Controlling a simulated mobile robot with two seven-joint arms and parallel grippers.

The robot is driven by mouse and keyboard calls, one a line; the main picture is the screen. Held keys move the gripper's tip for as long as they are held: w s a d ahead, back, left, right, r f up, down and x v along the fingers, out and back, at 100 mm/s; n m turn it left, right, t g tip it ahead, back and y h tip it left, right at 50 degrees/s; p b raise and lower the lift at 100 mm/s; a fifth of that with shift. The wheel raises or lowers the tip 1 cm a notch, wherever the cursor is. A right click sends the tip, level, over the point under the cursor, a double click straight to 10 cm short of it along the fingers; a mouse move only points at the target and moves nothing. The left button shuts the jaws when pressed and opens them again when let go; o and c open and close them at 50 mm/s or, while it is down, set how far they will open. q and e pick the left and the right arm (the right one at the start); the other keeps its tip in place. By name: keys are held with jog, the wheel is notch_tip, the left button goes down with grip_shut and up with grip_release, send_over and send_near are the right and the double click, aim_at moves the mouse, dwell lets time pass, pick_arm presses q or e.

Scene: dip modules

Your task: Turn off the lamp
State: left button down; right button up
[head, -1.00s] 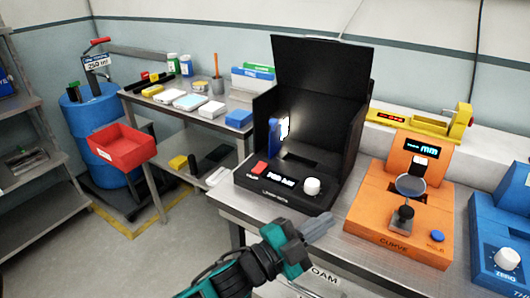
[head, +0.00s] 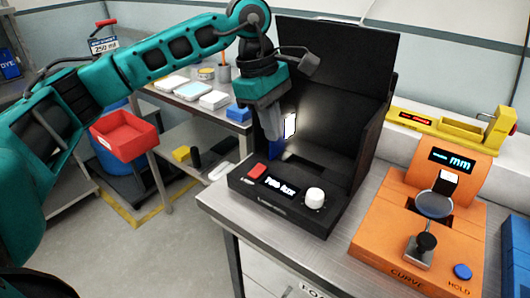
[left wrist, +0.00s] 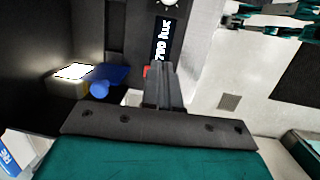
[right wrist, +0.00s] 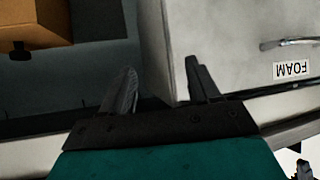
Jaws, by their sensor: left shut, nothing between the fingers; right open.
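The lit lamp is a bright white panel (head: 290,126) with a blue part, inside a black open-fronted box (head: 335,90). It also shows glowing at the left of the left wrist view (left wrist: 75,71), with a blue knob (left wrist: 99,89) beside it. The box's front has a red button (head: 257,172), a lit lux display (head: 281,187) and a white knob (head: 315,198). My left gripper (head: 275,136) is shut and empty, pointing down just left of the panel; I cannot tell if it touches anything. My right gripper (right wrist: 158,82) is open and empty, near a drawer front.
A red bin (head: 125,132) is at the left, by a side table with several boxes. A drawer labelled FOAM (right wrist: 292,70) is by my right gripper.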

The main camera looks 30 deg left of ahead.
pick_arm(q)
notch_tip(320, 180, up, 3)
jog(key=y, duration=0.2)
send_over(260, 167)
jog(key=s, duration=0.2)
jog(key=shift+a+f, duration=0.15)
jog(key=shift+a, duration=0.05)
pick_arm(e)
jog(key=shift+w+f, duration=0.15)
jog(key=shift+w, duration=0.15)
pick_arm(q)
jog(key=f, duration=0.4)
jog(key=w+f, duration=0.1)
jog(key=f, duration=0.9)
jog(key=shift+w+d, duration=0.1)
jog(key=shift+w, duration=0.2)
